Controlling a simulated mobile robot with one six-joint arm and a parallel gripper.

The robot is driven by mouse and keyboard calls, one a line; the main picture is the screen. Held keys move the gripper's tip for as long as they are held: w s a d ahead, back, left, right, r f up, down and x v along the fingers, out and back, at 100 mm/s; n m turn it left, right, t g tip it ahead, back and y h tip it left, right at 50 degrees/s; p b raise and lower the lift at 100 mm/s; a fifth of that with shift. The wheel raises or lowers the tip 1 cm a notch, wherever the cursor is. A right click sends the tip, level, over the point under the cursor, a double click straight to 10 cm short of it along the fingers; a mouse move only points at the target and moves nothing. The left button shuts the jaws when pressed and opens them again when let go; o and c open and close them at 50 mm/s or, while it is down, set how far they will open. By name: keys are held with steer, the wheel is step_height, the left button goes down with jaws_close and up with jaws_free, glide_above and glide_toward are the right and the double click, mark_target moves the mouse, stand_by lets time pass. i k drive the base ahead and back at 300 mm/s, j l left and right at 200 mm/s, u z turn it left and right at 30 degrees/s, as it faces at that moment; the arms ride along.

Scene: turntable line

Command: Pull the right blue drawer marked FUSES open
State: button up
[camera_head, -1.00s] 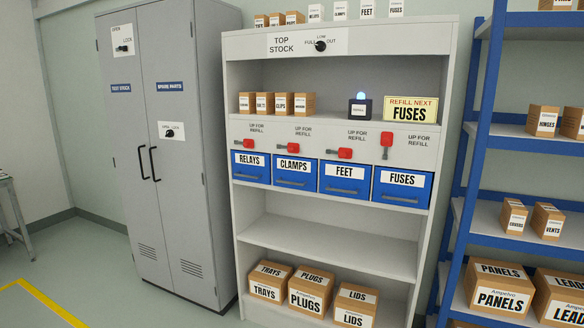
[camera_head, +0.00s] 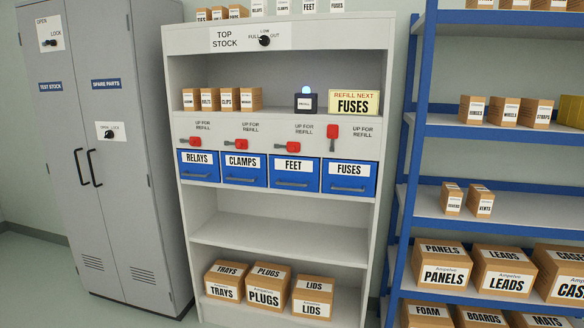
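The blue FUSES drawer (camera_head: 349,178) is the rightmost in a row of blue drawers in the white shelf unit. It looks shut, with its front level with the others. Its grey handle (camera_head: 347,187) is a bar low on the front, under the white FUSES label. Above it a red lever (camera_head: 332,136) stands upright beside an "UP FOR REFILL" text. The levers over the other drawers lie sideways. My gripper is not in view.
Blue drawers RELAYS (camera_head: 197,164), CLAMPS (camera_head: 244,169) and FEET (camera_head: 295,172) are to its left. A "REFILL NEXT FUSES" sign (camera_head: 354,103) stands above. Grey cabinet (camera_head: 100,150) is left, blue rack (camera_head: 405,180) right. Boxes stand on the bottom shelf. Little floor shows.

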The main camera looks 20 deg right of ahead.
mark_target(341, 177)
steer(key=i+l+z, duration=0.15)
steer(key=i+l, duration=0.25)
steer(key=i+l+z, duration=0.1)
steer(key=i+l, duration=0.25)
steer(key=i, duration=0.3)
steer(key=i+l+z, duration=0.15)
steer(key=i+l, duration=0.15)
steer(key=i, duration=0.25)
